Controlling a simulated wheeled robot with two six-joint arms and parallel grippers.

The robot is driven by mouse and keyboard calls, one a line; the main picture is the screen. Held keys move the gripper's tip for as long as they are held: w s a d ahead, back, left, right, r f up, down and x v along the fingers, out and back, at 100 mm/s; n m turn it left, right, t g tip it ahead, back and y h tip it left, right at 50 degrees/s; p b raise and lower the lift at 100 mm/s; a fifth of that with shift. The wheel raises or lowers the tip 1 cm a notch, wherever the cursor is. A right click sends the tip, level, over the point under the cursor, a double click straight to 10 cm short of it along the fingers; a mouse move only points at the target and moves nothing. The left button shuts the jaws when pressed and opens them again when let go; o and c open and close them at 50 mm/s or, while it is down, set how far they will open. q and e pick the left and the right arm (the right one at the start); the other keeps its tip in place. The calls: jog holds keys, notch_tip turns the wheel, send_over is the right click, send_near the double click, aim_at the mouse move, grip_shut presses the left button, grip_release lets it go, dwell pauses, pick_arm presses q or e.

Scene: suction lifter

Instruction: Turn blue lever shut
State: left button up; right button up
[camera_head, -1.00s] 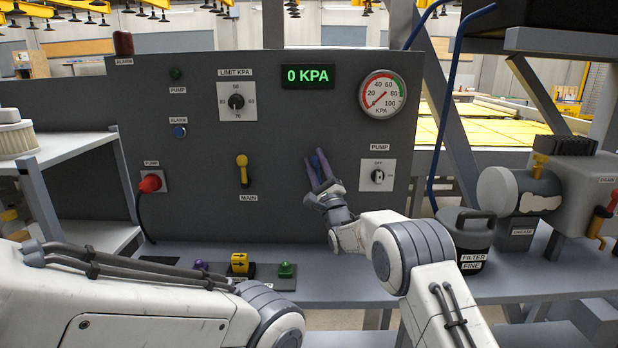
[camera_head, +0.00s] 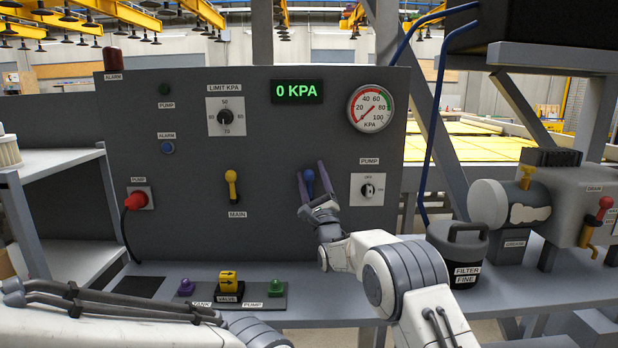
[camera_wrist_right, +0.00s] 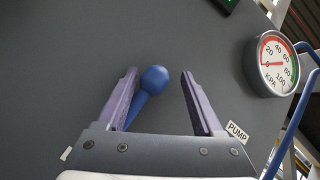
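The blue lever (camera_head: 309,178) is on the grey panel, left of the PUMP knob, with its round knob pointing up in the head view. My right gripper (camera_head: 312,176) is open at the lever, with a finger on each side. In the right wrist view the blue lever (camera_wrist_right: 153,82) shows between the open fingers (camera_wrist_right: 158,88), nearer the left finger; a gap shows on the right. Whether the left finger touches it I cannot tell. The lever's base is hidden by the gripper. My left arm is at the lower left; its gripper is out of view.
The yellow MAIN lever (camera_head: 232,185) is left of the blue one. The PUMP knob (camera_head: 367,190) is close on the right. The gauge (camera_head: 371,108) and 0 KPA display (camera_head: 297,91) are above. A button box (camera_head: 228,287) and dark filter can (camera_head: 458,250) stand on the bench.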

jog(key=shift+a, duration=0.2)
jog(key=shift+s+f, duration=0.1)
jog(key=shift+f, duration=0.05)
jog(key=shift+s+f, duration=0.15)
jog(key=shift+s, duration=0.05)
jog(key=b+v, duration=0.1)
jog(key=v, duration=0.8)
jog(key=shift+s+d+f+b, duration=0.25)
jog(key=shift+d+b, duration=0.05)
jog(key=shift+b, duration=0.05)
jog(key=shift+a, duration=0.1)
